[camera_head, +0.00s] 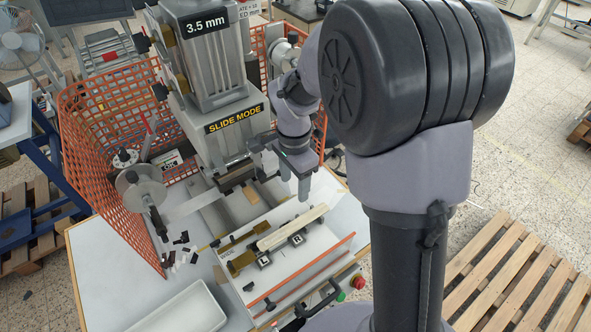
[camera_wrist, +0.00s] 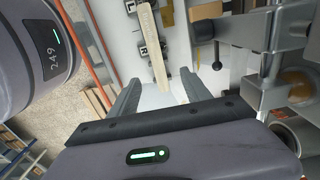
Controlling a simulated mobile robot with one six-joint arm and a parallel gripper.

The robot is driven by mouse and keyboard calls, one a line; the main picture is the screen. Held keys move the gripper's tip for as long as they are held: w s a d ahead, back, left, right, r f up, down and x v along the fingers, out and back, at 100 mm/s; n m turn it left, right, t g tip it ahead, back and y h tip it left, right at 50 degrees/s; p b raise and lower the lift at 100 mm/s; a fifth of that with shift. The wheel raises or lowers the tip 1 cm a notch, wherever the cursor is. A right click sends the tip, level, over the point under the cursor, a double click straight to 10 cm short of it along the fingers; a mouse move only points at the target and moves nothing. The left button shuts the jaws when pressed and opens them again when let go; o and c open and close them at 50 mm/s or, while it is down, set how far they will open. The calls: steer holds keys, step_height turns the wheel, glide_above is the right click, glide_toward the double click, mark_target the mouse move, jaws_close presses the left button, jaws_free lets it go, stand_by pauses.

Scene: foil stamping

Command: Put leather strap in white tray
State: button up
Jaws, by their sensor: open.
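A long pale beige leather strap (camera_head: 291,228) lies across the white slide bed of the stamping machine, and it shows in the wrist view (camera_wrist: 152,48) as a strip running up from between my fingertips. My gripper (camera_head: 293,188) is open and empty, above and behind the strap. In the wrist view, my gripper's two fingers (camera_wrist: 160,86) are spread, with the strap's near end roughly between and beyond them. The white tray (camera_head: 188,309) is at the lower left of the table in the head view, partly cut off by the frame edge. Its visible inside looks empty.
The stamping machine (camera_head: 228,138) stands behind the slide bed, with an orange mesh guard (camera_head: 92,140) around it. Small dark pieces (camera_head: 180,240) lie on the table near the reel. An orange-red rail (camera_head: 318,262) edges the bed. White table is clear left of the tray.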

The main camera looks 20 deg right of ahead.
step_height(320, 180, down, 6)
steer(key=s+r, duration=0.1)
steer(key=s, duration=0.1)
glide_above(295, 226)
steer(key=f, duration=0.4)
steer(key=shift+w+f+b, duration=0.25)
steer(key=shift+f+b, duration=0.05)
steer(key=shift+b, duration=0.1)
step_height(295, 226, down, 6)
steer(key=shift+s, duration=0.1)
steer(key=shift+s+r, duration=0.1)
steer(key=shift+s, duration=0.1)
steer(key=shift+c, duration=1)
steer(key=shift+w, duration=0.1)
jaws_close()
